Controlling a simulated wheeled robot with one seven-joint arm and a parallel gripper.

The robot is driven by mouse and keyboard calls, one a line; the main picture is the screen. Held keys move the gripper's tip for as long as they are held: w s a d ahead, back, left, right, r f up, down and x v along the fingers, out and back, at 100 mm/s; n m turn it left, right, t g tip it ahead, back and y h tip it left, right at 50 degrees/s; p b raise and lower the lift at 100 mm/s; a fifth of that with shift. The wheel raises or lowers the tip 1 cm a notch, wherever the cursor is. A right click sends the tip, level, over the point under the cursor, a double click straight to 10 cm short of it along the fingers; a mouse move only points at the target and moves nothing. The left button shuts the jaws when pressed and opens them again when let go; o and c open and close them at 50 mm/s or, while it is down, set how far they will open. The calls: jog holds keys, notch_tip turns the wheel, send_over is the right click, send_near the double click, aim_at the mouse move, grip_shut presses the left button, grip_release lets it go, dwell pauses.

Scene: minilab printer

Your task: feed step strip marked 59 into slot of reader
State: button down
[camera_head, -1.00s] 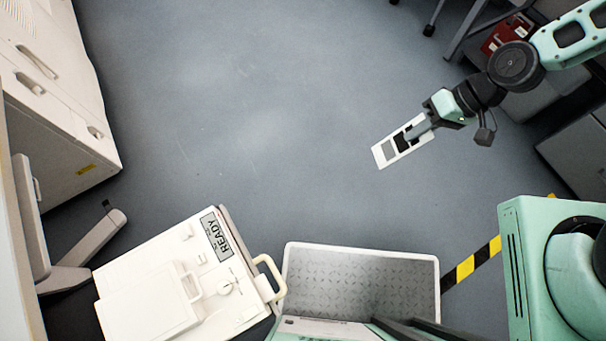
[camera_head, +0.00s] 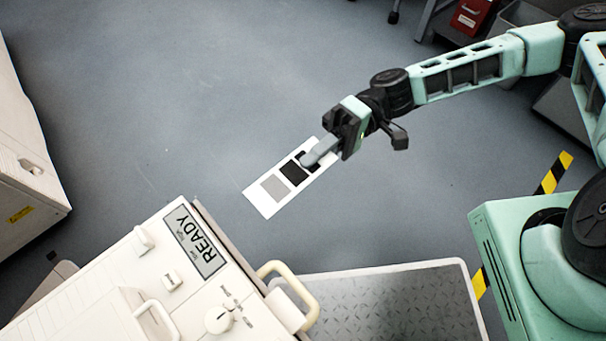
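My gripper (camera_head: 318,157) is shut on a white step strip (camera_head: 264,200) near the strip's upper right end. The strip shows a grey patch and black patches, and its free end points down and left. No number can be read on it. The strip is held in the air over the floor, above and right of a cream machine (camera_head: 150,268) with a display (camera_head: 195,241) reading READY. I take this machine to be the reader, but its slot cannot be made out from here. The strip's free end is apart from the machine in the picture.
A metal checker-plate platform (camera_head: 400,300) is at the bottom, beside my green base. A white cabinet (camera_head: 28,170) stands at the left. A red box (camera_head: 472,16) lies at the top right. The middle floor is clear.

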aim_at(274, 188)
jog(key=shift+s+a+f, duration=0.1)
jog(key=shift+s+a, duration=0.1)
jog(key=shift+a, duration=0.25)
jog(key=shift+f+b+x, duration=0.15)
jog(key=shift+b+x, duration=0.2)
jog(key=shift+x, duration=0.75)
jog(key=shift+f+b+x, duration=0.1)
jog(key=shift+b+x, duration=0.2)
jog(key=shift+x, duration=0.8)
jog(key=shift+s+a, duration=0.1)
jog(key=shift+a, duration=0.05)
jog(key=shift+s+a, duration=0.1)
jog(key=shift+s+a+p, duration=0.1)
jog(key=shift+p, duration=0.25)
jog(key=shift+s+a, duration=0.25)
jog(key=shift+a, duration=0.05)
jog(key=shift+s+a+p, duration=0.1)
jog(key=shift+a+p, duration=0.05)
jog(key=shift+p, duration=0.2)
jog(key=shift+s+a, duration=0.25)
jog(key=shift+a, duration=0.2)
